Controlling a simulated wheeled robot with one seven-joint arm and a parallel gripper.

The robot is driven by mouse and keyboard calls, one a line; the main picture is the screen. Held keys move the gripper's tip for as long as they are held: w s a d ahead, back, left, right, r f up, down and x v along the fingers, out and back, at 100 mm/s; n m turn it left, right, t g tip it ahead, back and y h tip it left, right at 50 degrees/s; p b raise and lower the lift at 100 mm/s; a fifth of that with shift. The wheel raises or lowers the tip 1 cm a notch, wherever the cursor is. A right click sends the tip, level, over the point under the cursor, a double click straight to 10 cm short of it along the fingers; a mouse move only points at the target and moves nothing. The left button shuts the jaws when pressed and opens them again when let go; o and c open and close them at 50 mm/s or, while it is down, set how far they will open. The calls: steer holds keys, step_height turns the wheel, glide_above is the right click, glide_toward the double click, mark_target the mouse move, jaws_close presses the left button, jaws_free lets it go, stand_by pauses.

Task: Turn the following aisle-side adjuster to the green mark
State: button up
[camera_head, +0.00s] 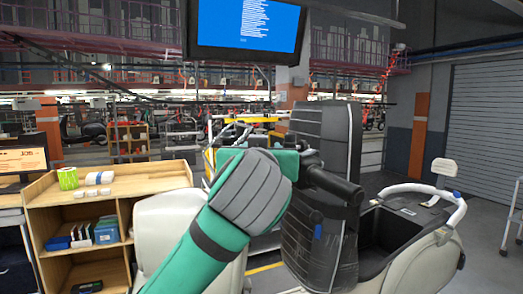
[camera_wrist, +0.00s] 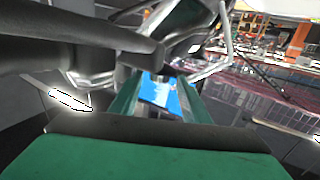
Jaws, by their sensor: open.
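My gripper (camera_wrist: 158,98) shows in the wrist view with two green fingers apart, open. A blue patch (camera_wrist: 158,90) shows between them; I cannot tell what it is or how far off it lies. A dark grey bar (camera_wrist: 90,35) crosses the upper left, close to the fingers. In the head view my green and grey arm covers the middle, and the gripper is hidden behind it. A large black ribbed part (camera_head: 322,130) with black cylinders (camera_head: 333,184) stands just right of my arm. I cannot make out the adjuster or a green mark.
A beige scooter body (camera_head: 408,262) stands at the right, close to the black part. A wooden shelf unit (camera_head: 140,182) with a green cup (camera_head: 68,178) and blue boxes (camera_head: 106,231) is at the left. A screen (camera_head: 246,27) hangs above. Free floor shows at far right.

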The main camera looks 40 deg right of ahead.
steer(key=c, duration=1.1)
steer(key=shift+o, duration=0.2)
steer(key=shift+w+g+h, duration=0.1)
steer(key=shift+g+h, duration=0.2)
steer(key=shift+w+a+m+g+h, duration=0.15)
steer(key=shift+w+m+g+h, duration=0.45)
steer(key=shift+m+g, duration=2.1)
steer(key=shift+w+a+m+g+h, duration=0.1)
steer(key=shift+w+m+g+h, duration=0.55)
steer(key=shift+m+g, duration=2.05)
steer(key=shift+w+a+m+g+h, duration=0.15)
steer(key=shift+m+g+h, duration=1.15)
steer(key=shift+g, duration=2.5)
steer(key=shift+m+g+y, duration=0.3)
steer(key=shift+y, duration=0.05)
